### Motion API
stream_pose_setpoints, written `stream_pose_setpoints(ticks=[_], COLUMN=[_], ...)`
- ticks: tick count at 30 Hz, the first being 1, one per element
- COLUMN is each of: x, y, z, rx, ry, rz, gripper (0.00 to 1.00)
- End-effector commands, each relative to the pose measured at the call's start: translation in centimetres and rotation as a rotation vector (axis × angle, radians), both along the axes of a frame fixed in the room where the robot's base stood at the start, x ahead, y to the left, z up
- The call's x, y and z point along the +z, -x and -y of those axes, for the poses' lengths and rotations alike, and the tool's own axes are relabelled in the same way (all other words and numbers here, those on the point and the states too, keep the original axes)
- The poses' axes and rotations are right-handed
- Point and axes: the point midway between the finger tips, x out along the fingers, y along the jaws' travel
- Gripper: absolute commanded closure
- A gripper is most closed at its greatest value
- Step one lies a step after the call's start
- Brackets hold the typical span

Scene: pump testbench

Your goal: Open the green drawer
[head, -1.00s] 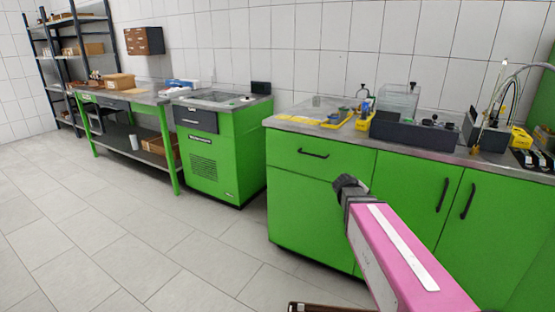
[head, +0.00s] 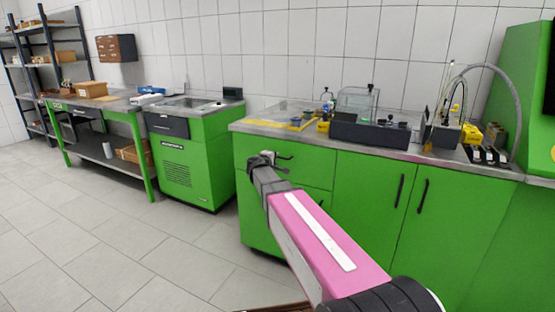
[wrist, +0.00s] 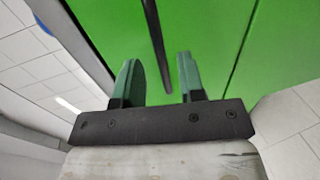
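The green drawer (head: 312,172) is the upper left front of the long green cabinet and looks shut, flush with it. Its dark bar handle (head: 286,157) shows just right of my gripper (head: 268,157), which partly covers the drawer front. In the wrist view my gripper (wrist: 158,75) is open, with its two green fingers apart and pointing at the green front (wrist: 215,40). The dark handle (wrist: 156,40) runs between the fingers, with a gap on each side. I cannot tell how deep the fingers reach around it.
Two cabinet doors with upright handles (head: 400,190) are right of the drawer. The worktop (head: 400,152) above bears a clear box, a dark block and yellow parts. A separate green unit (head: 195,160) and a workbench (head: 115,105) stand left. The tiled floor (head: 170,255) in front is clear.

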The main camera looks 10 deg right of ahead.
Motion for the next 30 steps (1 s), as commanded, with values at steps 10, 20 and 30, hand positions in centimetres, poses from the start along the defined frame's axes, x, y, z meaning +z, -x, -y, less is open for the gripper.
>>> stream_pose_setpoints(ticks=[10, 20, 30], x=[-0.8, -0.9, -0.9], y=[-3.1, -3.2, -3.3], z=[2.2, 2.4, 2.3], rx=[0.0, 0.0, 0.0], ry=[0.0, 0.0, -0.001], rz=[0.0, 0.0, -0.001], gripper=[0.64, 0.64, 1.0])
